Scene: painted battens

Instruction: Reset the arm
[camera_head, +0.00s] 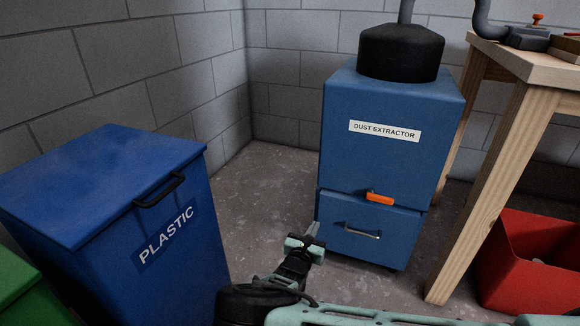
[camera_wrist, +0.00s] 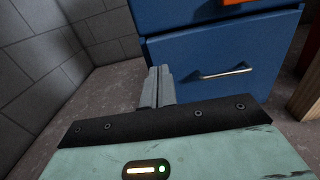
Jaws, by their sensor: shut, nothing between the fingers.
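My gripper (camera_head: 311,229) is in front of the blue dust extractor (camera_head: 352,155), near its lower left. In the wrist view my gripper (camera_wrist: 158,72) points toward the extractor's drawer (camera_wrist: 255,65), with its fingers together and nothing between them. The drawer is closed and has a silver handle (camera_wrist: 226,73). In the wrist view the fingers overlap the drawer's left edge. Whether they touch it I cannot tell. An orange latch (camera_head: 380,198) sits just above the drawer.
A blue bin labelled PLASTIC (camera_head: 205,245) stands at the left with its lid down, beside a green bin (camera_head: 25,290). A wooden workbench (camera_head: 500,150) stands at the right, with a red bin (camera_head: 520,280) below. Grey floor (camera_head: 255,190) is clear between the plastic bin and the extractor.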

